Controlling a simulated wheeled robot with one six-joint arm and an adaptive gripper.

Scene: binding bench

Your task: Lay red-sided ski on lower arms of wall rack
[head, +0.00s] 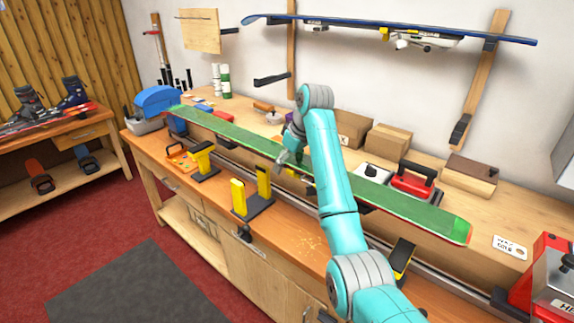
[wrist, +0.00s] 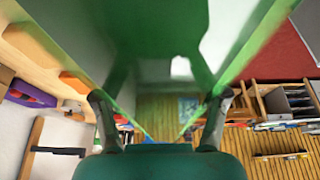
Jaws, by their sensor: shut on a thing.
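The red-sided ski (head: 225,128) has a green face, a blue curled tip at the left and a thin red edge near its right end. My gripper (head: 290,157) is shut on it near its middle, and the ski is held lengthwise above the bench. In the wrist view the ski (wrist: 150,50) passes between both fingers of my gripper (wrist: 160,125). The wall rack has two wooden uprights (head: 292,50). Its lower left arm (head: 271,80) and lower right arm (head: 460,131) are black and bare. A blue ski (head: 350,24) with bindings lies on the upper arms.
The workbench (head: 290,225) carries yellow-jawed vises (head: 239,197), (head: 203,160). Cardboard boxes (head: 388,143), a red toolbox (head: 412,184) and bottles (head: 224,82) stand along its back. A red machine (head: 548,285) is at the right. The wall between the rack uprights is clear below the blue ski.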

